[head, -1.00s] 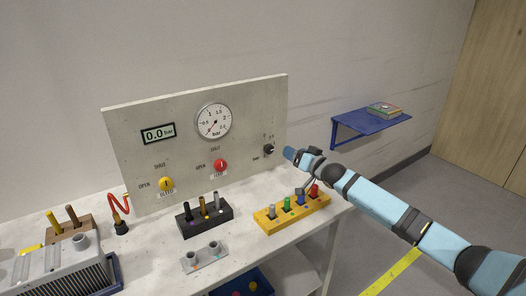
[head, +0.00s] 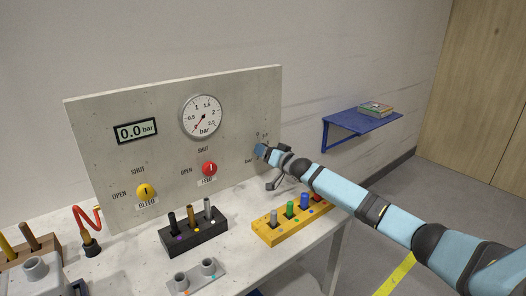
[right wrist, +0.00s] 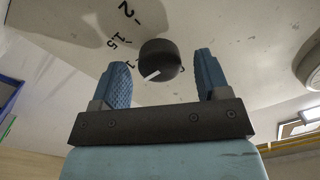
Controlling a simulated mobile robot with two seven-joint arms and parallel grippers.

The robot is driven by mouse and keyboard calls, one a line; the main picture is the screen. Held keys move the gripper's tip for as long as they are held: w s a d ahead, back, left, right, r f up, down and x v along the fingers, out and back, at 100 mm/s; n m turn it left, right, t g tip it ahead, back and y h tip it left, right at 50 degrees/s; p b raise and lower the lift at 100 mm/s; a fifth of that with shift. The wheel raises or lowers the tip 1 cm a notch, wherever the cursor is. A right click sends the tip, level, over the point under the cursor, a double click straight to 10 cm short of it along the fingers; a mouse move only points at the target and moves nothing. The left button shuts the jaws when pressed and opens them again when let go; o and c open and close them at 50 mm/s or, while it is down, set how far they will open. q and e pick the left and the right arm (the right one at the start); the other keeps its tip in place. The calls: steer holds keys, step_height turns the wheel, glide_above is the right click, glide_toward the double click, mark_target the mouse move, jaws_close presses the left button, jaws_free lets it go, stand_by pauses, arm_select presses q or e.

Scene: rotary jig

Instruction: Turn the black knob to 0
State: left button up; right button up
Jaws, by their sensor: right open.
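The black knob (right wrist: 159,58) sits on the upright panel (head: 100,150); in the head view my right gripper hides it. In the right wrist view its white pointer line slants to the lower left, past the printed 1; a further mark at its right side is partly hidden. My right gripper (right wrist: 162,82) is open, its blue fingers one on each side of the knob with visible gaps. In the head view the right gripper (head: 262,150) is at the panel's right part. My left gripper is out of view.
The panel also carries a gauge (head: 201,117), a display (head: 135,131) reading 0.0 bar, a red knob (head: 209,169) and a yellow knob (head: 145,191). Below my right arm stands a yellow block (head: 268,232) with coloured pegs. A black block (head: 195,240) stands left of it.

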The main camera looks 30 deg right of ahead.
steer(key=shift+w+a, duration=0.15)
steer(key=shift+w, duration=0.95)
steer(key=c, duration=0.9)
